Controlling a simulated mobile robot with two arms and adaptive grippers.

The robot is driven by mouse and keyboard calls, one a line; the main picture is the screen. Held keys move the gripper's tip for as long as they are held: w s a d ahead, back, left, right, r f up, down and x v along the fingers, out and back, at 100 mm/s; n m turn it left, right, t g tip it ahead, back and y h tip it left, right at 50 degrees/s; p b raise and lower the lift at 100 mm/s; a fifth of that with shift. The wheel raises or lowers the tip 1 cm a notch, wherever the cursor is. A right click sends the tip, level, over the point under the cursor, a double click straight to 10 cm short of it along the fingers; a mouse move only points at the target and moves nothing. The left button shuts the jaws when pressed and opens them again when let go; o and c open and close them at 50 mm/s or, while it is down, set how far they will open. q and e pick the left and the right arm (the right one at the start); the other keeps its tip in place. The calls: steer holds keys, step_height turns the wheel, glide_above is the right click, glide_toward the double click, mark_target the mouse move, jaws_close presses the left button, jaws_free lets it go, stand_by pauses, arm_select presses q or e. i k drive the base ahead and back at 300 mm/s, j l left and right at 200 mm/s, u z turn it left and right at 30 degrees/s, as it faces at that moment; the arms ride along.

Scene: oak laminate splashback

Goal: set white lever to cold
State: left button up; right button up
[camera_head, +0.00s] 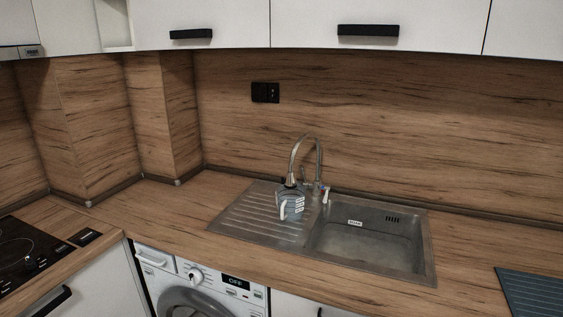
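A metal faucet (308,150) with a tall curved spout stands at the back of the steel sink (428,250). A small white lever (326,196) sits at the right of the faucet's base and points roughly downward. A small blue spot shows near its top; its exact setting is too small to tell. Neither of my grippers is in the head view.
A bluish clear container (291,205) with a white handle stands on the drainboard (245,222), left of the lever. The sink basin lies right of it. A dark ribbed mat (535,292) is at the right. A washing machine (200,280) is below the counter.

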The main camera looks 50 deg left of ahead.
mark_target(327, 188)
steer(key=u, duration=1.4)
